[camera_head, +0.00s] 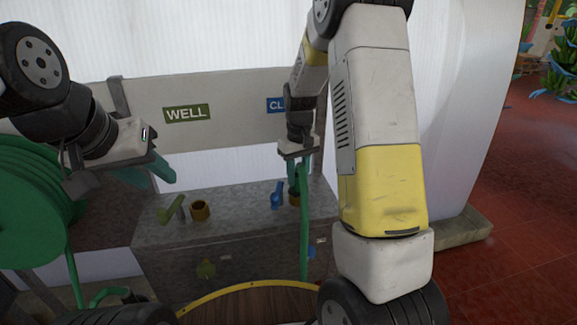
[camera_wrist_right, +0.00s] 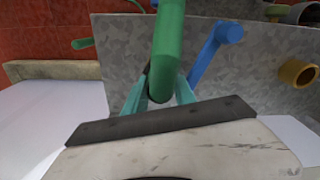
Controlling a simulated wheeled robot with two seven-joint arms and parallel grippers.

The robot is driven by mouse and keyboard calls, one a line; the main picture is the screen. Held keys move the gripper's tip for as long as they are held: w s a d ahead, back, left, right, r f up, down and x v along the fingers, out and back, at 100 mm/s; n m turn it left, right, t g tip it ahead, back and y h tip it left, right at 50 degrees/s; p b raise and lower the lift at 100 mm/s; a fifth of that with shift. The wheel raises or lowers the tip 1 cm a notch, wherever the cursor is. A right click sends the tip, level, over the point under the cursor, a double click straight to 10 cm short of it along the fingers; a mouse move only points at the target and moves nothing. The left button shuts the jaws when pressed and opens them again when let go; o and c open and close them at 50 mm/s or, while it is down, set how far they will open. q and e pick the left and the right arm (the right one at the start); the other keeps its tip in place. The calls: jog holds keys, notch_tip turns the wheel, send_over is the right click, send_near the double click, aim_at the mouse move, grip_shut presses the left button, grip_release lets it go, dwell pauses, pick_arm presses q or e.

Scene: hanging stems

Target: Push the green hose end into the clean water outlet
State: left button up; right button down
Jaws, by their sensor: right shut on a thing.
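The green hose (camera_head: 304,235) hangs upright from my right gripper (camera_head: 298,164), which is shut on it. In the right wrist view the hose (camera_wrist_right: 168,50) lies between the teal fingers (camera_wrist_right: 160,95). Behind the hose in the head view is a brass outlet (camera_head: 295,198), partly hidden, beside a blue lever (camera_head: 277,194) and below the partly covered blue "CL" sign (camera_head: 275,105). The hose tip and its gap to this outlet cannot be made out. My left gripper (camera_head: 153,173) is above the metal box at left, its finger gap unclear.
A second brass outlet (camera_head: 200,210) with a green lever (camera_head: 172,208) stands on the metal box (camera_head: 235,208) below the "WELL" sign (camera_head: 187,113). A green hose reel (camera_head: 35,205) is at far left. A yellow-rimmed round wooden top (camera_head: 250,303) is in front.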

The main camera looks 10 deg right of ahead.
jog(key=c, duration=0.9)
grip_release()
jog(key=shift+c, duration=0.2)
notch_tip(320, 180, up, 8)
jog(key=shift+s+r, duration=0.15)
jog(key=s+r+m+t, duration=0.1)
jog(key=s+r, duration=0.3)
jog(key=s, duration=0.4)
jog(key=s+a+r+m+t+y, duration=0.1)
jog(key=s+r+t, duration=0.2)
jog(key=s, duration=0.5)
jog(key=s+a+r+t+y, duration=0.1)
jog(key=s+r+t, duration=0.1)
jog(key=s+r, duration=0.4)
jog(key=shift+s+m, duration=0.4)
jog(key=shift+s, duration=0.6)
